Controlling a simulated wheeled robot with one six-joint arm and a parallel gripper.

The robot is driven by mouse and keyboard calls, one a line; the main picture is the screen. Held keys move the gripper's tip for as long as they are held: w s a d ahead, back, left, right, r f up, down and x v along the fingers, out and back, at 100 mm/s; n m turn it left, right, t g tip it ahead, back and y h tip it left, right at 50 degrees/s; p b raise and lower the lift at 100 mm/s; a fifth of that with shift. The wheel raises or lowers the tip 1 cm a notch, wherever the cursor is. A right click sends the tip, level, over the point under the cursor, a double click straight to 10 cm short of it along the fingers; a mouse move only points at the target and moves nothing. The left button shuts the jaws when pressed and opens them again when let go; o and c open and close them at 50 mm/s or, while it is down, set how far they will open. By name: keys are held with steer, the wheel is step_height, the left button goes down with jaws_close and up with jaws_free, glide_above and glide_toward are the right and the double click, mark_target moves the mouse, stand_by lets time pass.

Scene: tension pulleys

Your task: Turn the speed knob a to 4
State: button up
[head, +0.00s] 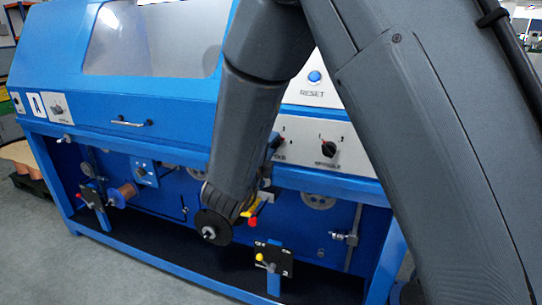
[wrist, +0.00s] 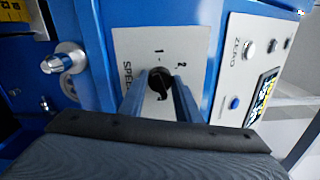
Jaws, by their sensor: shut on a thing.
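In the wrist view, a black knob (wrist: 160,80) sits on a white plate (wrist: 196,40). The plate carries the marks 1 and 2 above the knob and a label starting with "SPE" at its left. My gripper (wrist: 157,90) has one grey finger on each side of the knob and is shut on it. The fingers hide part of the plate, and any other marks are out of sight. I cannot read the knob's pointer clearly. In the head view my arm hides most of my gripper and the knob it holds.
In the wrist view, a panel marked ZERO (wrist: 246,62) with buttons and a display stands to the right, and a silver post (wrist: 64,58) to the left. In the head view, the SPINDLE knob (head: 328,149) sits under the RESET button (head: 314,77). Pulleys and brackets fill the machine's lower bay.

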steer(key=shift+m+b, duration=1.9)
steer(key=shift+b, duration=0.4)
steer(key=o, duration=1.1)
steer(key=shift+c, duration=0.2)
steer(key=v, duration=0.7)
steer(key=shift+s, duration=0.4)
